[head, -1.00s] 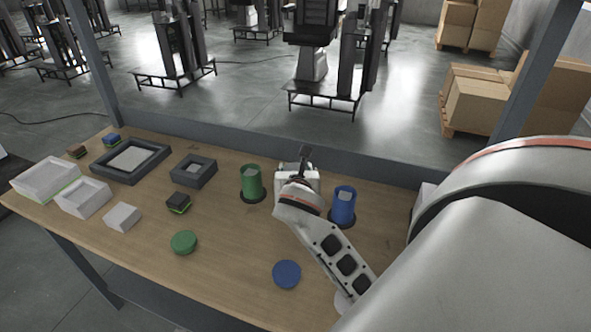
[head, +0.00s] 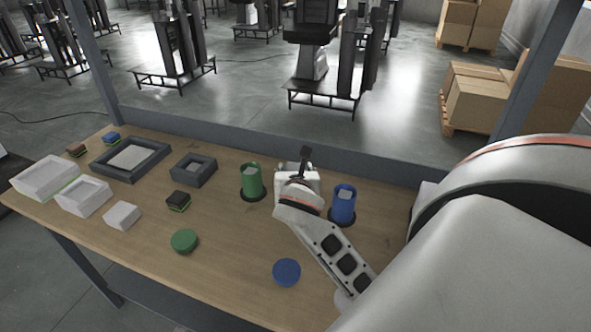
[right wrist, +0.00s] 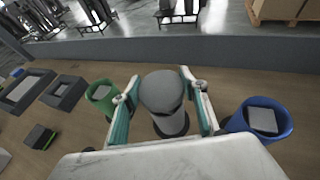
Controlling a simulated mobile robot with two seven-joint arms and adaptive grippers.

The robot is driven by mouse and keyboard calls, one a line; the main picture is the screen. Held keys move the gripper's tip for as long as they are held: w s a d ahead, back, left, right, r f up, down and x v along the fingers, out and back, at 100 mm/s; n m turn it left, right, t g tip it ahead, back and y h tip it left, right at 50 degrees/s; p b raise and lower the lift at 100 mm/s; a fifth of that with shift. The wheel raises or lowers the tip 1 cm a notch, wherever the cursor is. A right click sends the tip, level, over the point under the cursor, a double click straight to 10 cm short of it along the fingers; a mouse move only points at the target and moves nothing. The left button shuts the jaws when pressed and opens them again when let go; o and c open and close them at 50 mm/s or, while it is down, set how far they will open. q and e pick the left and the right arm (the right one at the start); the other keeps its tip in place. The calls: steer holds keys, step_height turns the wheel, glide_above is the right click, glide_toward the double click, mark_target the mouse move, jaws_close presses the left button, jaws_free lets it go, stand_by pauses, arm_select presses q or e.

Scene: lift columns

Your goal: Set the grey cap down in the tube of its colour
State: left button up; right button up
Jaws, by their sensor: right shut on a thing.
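The grey cap (right wrist: 161,90) is a round grey disc between the fingers of my right gripper (right wrist: 163,100), which is shut on it. Below and partly behind the cap, the grey tube (right wrist: 173,124) shows in the right wrist view. The cap covers the tube's top, so I cannot tell whether they touch. In the head view my right gripper (head: 303,165) stands between the green tube (head: 251,181) and the blue tube (head: 342,205), hiding the grey tube and cap. My left gripper is not in view.
A green cap (head: 184,241) and a blue cap (head: 286,272) lie on the table's front part. Dark trays (head: 193,170), white boxes (head: 122,216) and small blocks (head: 178,199) stand to the left. A grey rail (head: 260,141) runs along the back.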

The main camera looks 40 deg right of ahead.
steer(key=shift+f, duration=0.3)
stand_by(0.5)
steer(key=o, duration=1.2)
steer(key=shift+r, duration=3.5)
